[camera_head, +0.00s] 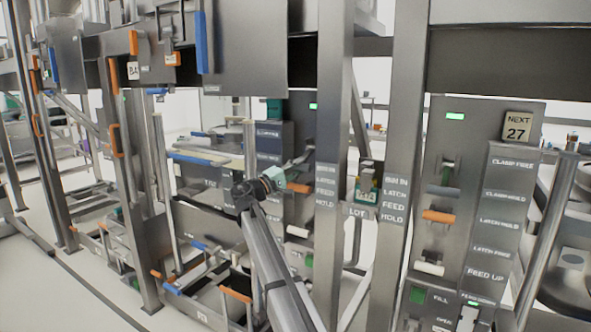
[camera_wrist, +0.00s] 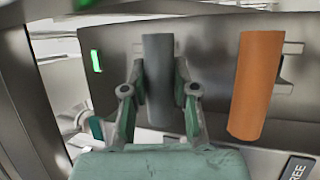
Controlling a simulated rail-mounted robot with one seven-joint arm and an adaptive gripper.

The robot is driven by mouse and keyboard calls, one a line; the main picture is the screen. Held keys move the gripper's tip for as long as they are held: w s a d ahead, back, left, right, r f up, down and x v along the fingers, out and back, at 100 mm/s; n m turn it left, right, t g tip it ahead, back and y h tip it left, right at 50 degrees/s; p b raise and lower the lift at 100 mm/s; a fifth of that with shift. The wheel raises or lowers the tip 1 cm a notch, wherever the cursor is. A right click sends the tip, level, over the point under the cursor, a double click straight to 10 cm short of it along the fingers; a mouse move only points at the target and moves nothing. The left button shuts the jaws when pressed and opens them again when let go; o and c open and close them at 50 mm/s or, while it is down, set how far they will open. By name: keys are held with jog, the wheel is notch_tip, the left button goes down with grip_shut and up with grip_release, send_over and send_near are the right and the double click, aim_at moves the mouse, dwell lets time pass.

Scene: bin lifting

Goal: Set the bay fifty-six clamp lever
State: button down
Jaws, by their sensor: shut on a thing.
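In the wrist view, a dark grey lever handle (camera_wrist: 158,50) stands between the fingers of my gripper (camera_wrist: 160,78). The fingers are shut on the handle, one on each side of it. In the head view my gripper (camera_head: 298,186) reaches into a bay behind the steel posts; the handle it holds cannot be made out there. No bay number fifty-six is legible. On the nearer bay at right, a similar dark grey lever (camera_head: 444,190) sits beside the labels "CLAMP FREE" and "CLAMP HOLD".
An orange handle (camera_wrist: 255,85) is just right of the held one, with a gap between. A green light (camera_wrist: 96,61) glows at left. Steel posts (camera_head: 334,130) stand close to my arm on its right. A sign (camera_head: 517,127) reads "NEXT 27".

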jog(key=shift+d+f, duration=0.1)
jog(key=shift+f, duration=0.2)
jog(key=c, duration=0.9)
grip_release()
jog(key=shift+f, duration=0.1)
jog(key=shift+o, duration=0.2)
jog(key=shift+s+a, duration=0.25)
jog(key=shift+a, duration=0.05)
jog(key=v, duration=1.1)
jog(key=shift+s, duration=0.1)
